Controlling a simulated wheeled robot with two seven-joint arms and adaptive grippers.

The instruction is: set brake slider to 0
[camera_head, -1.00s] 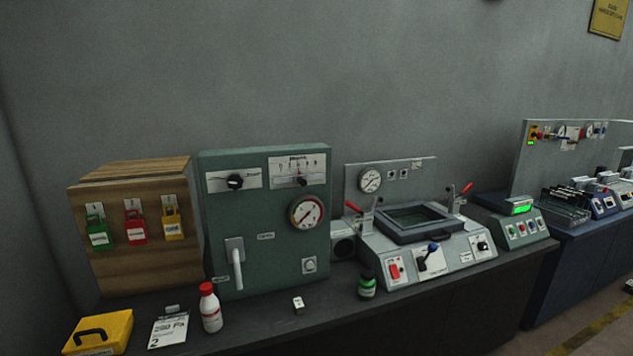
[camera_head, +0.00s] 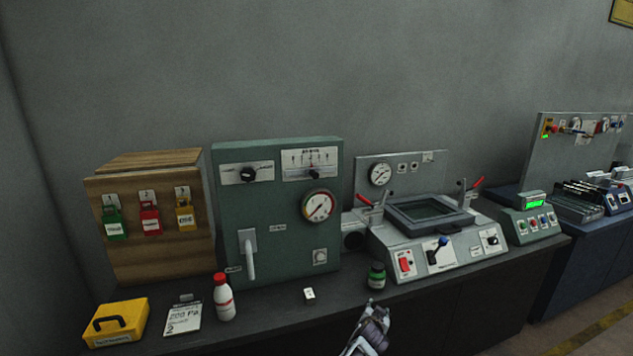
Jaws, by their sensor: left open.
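The slider (camera_head: 314,169) is a small dark knob on a white plate with a numbered scale (camera_head: 309,155), at the upper right of the green panel box (camera_head: 285,260). The knob stands near the middle of the scale; the label and numbers are too small to read surely. My left gripper (camera_head: 372,325) shows at the bottom edge, in front of the bench, low and to the right of the slider. It is open, empty and well apart from the panel. My right gripper is not in view.
The panel also has a rotary knob (camera_head: 248,174), a gauge (camera_head: 319,206) and a white lever (camera_head: 249,256). A grey machine (camera_head: 455,262) is to the right.

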